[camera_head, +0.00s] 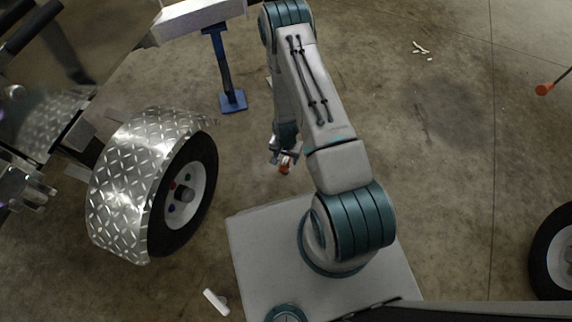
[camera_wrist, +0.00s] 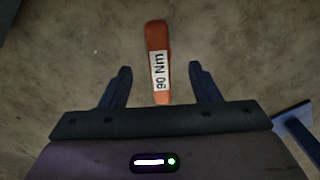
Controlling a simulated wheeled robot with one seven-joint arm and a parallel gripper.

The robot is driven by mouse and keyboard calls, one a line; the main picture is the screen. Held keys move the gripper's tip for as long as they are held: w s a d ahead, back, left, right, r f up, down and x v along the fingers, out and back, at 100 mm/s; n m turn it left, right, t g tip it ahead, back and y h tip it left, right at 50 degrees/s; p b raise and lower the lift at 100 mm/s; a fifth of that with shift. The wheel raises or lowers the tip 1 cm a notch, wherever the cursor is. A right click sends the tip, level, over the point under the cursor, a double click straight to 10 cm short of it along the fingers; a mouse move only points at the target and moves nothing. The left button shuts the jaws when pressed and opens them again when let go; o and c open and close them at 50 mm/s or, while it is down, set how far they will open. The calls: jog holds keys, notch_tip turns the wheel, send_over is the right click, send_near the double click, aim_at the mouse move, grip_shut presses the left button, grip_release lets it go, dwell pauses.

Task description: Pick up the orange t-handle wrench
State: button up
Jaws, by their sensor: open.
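The orange t-handle wrench (camera_wrist: 155,35) shows in the wrist view as an orange bar with a white "90 Nm" label. Its near end reaches between the fingertips of my gripper (camera_wrist: 160,72); the rest extends beyond them. The fingers are open, one on each side, with a gap to the bar on both sides. I cannot tell the height between the fingers and the wrench. In the head view my gripper (camera_head: 284,158) points down beside the trailer wheel, with a small orange part of the wrench (camera_head: 285,168) at it. The crossbar of the wrench cannot be made out.
A trailer wheel (camera_head: 187,195) under a diamond-plate fender (camera_head: 122,190) stands left of my gripper. A blue stand (camera_head: 232,100) is behind it. A white object (camera_head: 215,302) lies low on the floor. An orange-ended item (camera_head: 543,89) and another wheel (camera_head: 555,255) are at right. The middle floor is mostly clear.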

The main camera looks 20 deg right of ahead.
aim_at(286, 159)
notch_tip(286, 159, down, 4)
jog(key=shift+w+f+b, duration=0.1)
jog(key=shift+b, duration=0.8)
jog(key=shift+c, duration=0.3)
grip_shut()
jog(key=shift+r, duration=0.25)
